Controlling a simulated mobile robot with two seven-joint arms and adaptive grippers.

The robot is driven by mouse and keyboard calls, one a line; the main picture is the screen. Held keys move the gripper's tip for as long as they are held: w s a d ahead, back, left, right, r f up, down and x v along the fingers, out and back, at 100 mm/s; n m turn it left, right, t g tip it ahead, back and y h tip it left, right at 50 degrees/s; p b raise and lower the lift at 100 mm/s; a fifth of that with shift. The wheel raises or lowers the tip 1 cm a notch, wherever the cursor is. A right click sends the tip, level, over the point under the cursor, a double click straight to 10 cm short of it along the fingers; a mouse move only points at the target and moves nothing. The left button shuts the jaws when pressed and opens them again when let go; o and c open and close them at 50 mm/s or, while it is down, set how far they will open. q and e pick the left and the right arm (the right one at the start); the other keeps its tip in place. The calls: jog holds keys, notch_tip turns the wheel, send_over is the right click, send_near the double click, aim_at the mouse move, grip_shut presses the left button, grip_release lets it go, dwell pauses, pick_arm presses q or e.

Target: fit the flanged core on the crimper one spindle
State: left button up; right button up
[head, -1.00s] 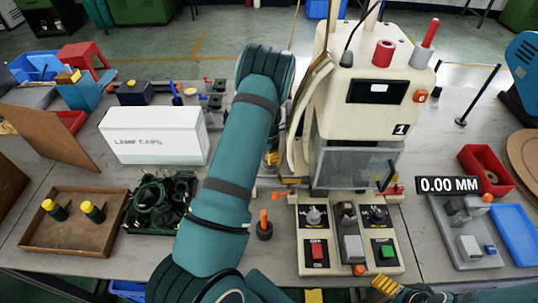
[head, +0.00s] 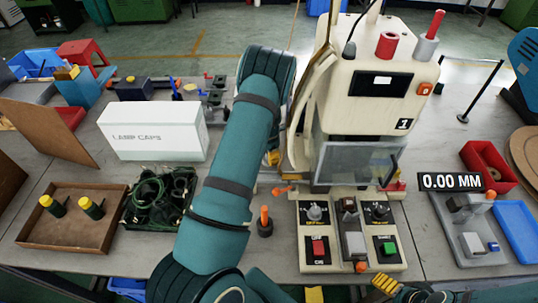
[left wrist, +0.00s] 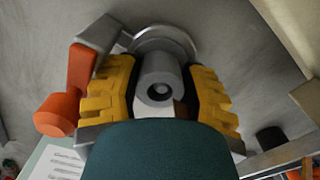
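My left arm reaches over the table beside crimper one (head: 372,120), the cream machine marked 1. In the head view its gripper is mostly hidden behind the forearm; a bit of yellow (head: 272,158) shows beside the machine. In the left wrist view, the yellow fingers of my left gripper (left wrist: 160,85) close from both sides on the grey flanged core (left wrist: 160,68). Its bored end faces the camera and its round flange lies beyond the fingers. I cannot make out the spindle. My right gripper (head: 397,288) shows partly at the bottom edge, its opening unclear.
A LAMP CAPS box (head: 153,130), a dark bin of green-black parts (head: 128,215) and a brown tray (head: 40,237) stand left. An orange-topped post (head: 265,222) stands near the control panel (head: 345,262). An orange lever (left wrist: 75,100) is close to my left fingers.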

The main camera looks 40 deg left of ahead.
pick_arm(q)
jog(key=shift+o, duration=1.3)
jog(key=shift+w+d, duration=0.1)
jog(key=shift+d, duration=0.05)
notch_tip(320, 180, up, 7)
jog(key=shift+w+r, duration=0.1)
jog(key=shift+r, duration=0.45)
jog(key=shift+s+f, duration=0.1)
jog(key=shift+s, duration=0.15)
